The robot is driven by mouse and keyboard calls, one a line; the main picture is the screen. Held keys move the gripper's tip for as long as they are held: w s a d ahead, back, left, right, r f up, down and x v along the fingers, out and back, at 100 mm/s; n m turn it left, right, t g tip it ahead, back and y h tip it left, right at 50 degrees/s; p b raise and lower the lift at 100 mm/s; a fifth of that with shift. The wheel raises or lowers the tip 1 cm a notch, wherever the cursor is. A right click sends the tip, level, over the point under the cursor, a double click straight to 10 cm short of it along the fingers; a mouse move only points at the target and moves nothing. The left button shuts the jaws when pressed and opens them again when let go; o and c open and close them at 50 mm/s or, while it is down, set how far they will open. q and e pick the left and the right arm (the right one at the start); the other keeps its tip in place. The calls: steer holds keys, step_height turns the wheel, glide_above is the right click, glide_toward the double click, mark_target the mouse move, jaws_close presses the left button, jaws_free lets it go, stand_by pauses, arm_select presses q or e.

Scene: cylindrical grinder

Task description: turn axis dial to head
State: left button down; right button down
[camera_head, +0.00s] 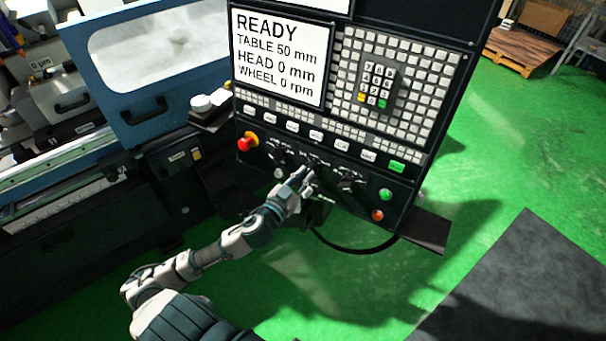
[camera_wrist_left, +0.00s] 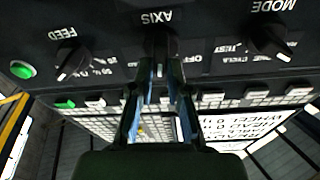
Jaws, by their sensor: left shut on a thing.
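The black axis dial (camera_wrist_left: 161,42) sits on the control panel under its AXIS label in the left wrist view, where the lettering is upside down. My left gripper (camera_wrist_left: 160,72) is shut on the axis dial, with one finger on each side of it. The fingers hide much of the dial and its markings, so I cannot tell which setting it points to. In the head view my left gripper (camera_head: 306,178) reaches the panel's lower middle. The screen (camera_head: 281,58) reads READY, TABLE 50 mm, HEAD 0 mm, WHEEL 0 rpm. My right gripper is not in view.
The mode dial (camera_wrist_left: 268,43) and feed dial (camera_wrist_left: 72,64) flank the axis dial closely. A red emergency button (camera_head: 246,142) is at the panel's left. Green (camera_head: 386,194) and orange-red (camera_head: 377,215) buttons are at its right. A black cable hangs below the panel.

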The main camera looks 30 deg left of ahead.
arm_select(q)
steer(key=shift+f+m+p, duration=0.1)
steer(key=shift+m+p, duration=0.45)
steer(key=shift+m, duration=0.35)
steer(key=shift+m+h+p, duration=0.3)
steer(key=shift+m+p, duration=0.3)
steer(key=shift+m, duration=0.3)
steer(key=shift+f+m+p, duration=0.1)
steer(key=shift+m+p, duration=0.4)
steer(key=shift+m, duration=0.2)
steer(key=shift+f+m+g+h+p, duration=0.15)
steer(key=shift+m+g+h+p, duration=0.15)
steer(key=shift+m+p, duration=0.35)
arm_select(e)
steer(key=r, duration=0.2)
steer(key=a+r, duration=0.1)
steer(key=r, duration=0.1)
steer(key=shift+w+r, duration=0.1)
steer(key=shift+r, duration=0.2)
arm_select(q)
steer(key=shift+d+m, duration=0.1)
steer(key=shift+m, duration=0.15)
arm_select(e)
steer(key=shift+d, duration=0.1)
arm_select(q)
steer(key=c, duration=1.2)
jaws_free()
steer(key=shift+o, duration=0.4)
steer(key=shift+w+a, duration=0.15)
steer(key=shift+a, duration=0.05)
